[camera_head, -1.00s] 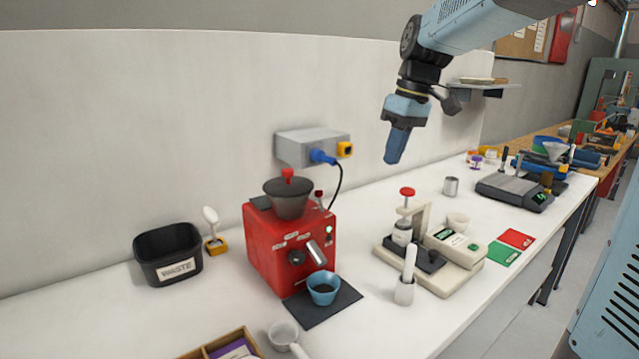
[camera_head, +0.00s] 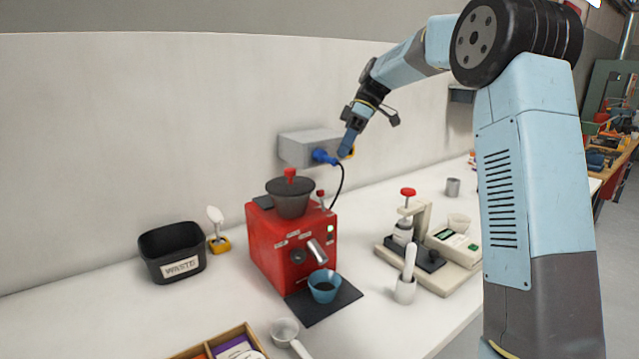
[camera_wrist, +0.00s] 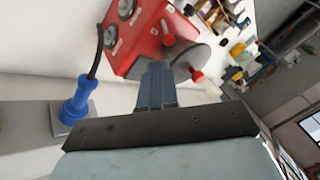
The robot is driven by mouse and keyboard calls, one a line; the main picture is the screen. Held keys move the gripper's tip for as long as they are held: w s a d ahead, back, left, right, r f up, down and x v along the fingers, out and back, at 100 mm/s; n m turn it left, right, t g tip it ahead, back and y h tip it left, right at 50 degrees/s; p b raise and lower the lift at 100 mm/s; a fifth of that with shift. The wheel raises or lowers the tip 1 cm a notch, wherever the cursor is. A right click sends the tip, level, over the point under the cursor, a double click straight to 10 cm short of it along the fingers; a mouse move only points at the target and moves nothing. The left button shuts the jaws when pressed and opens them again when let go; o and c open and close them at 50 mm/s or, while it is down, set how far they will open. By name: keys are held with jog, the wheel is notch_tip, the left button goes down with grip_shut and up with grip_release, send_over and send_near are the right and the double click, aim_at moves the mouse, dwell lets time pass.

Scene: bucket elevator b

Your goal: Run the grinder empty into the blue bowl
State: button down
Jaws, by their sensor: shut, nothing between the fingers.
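The red grinder (camera_head: 270,247) stands on the bench with a dark hopper (camera_head: 292,200) and a red knob on top. A green light shows on its front panel. It also shows in the wrist view (camera_wrist: 140,40). The blue bowl (camera_head: 323,289) sits under the spout (camera_head: 317,251) on a dark mat (camera_head: 345,297), with dark contents inside. My gripper (camera_head: 345,152) is shut and empty, up by the wall socket box, above and to the right of the grinder. In the wrist view its fingers (camera_wrist: 156,85) are together, pointing toward the grinder.
A grey wall box (camera_head: 297,148) holds a blue plug (camera_head: 323,156) with a black cable close to my gripper. A waste bin (camera_head: 172,252) and a brush (camera_head: 217,230) stand left. A press (camera_head: 406,232) and a scale (camera_head: 455,243) stand right. A white scoop (camera_head: 287,333) lies in front.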

jog(key=shift+w+a+f+n, duration=0.2)
jog(key=shift+w+f+n, duration=0.15)
jog(key=shift+w, duration=0.2)
send_near(322, 201)
jog(key=shift+w+a+f, duration=0.1)
jog(key=shift+a+f, duration=0.45)
jog(key=shift+f, duration=0.25)
jog(key=shift+w+a+f, duration=0.15)
jog(key=shift+a+f, duration=0.4)
jog(key=shift+f, duration=0.25)
jog(key=shift+w+a+f, duration=0.1)
jog(key=shift+a+f, duration=0.45)
jog(key=shift+f, duration=0.25)
jog(key=shift+s+d+r+y, duration=0.1)
jog(key=shift+s+d+y, duration=0.05)
jog(key=shift+y, duration=0.15)
